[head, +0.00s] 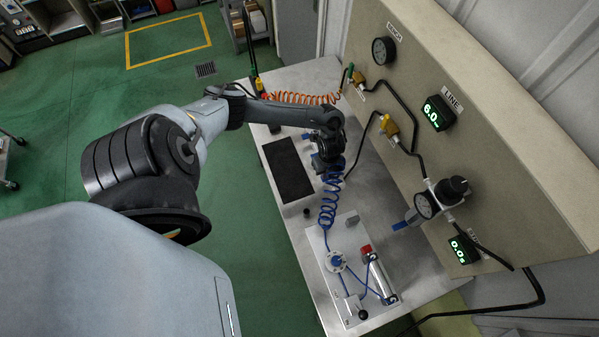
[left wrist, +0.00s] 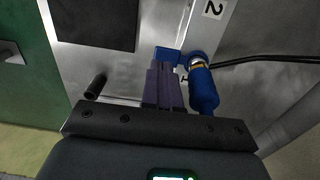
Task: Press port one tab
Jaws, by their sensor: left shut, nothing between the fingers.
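My left gripper (head: 326,163) is over the bench, beside the upper end of the blue coiled hose (head: 329,205). In the left wrist view its two dark purple fingers (left wrist: 164,72) are shut together with nothing between them. Their tips are at a flat blue tab (left wrist: 166,54); I cannot tell whether they touch it. Just right of the fingers is a blue hose connector (left wrist: 203,90) with a brass ring. A label reading 2 (left wrist: 213,8) is above it. Any port one label is mostly hidden or unreadable. My right gripper is not in view.
A black mat (head: 287,169) lies left of my gripper. A beige panel (head: 480,150) with gauges and displays stands at the right. An orange coiled hose (head: 300,98) is behind.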

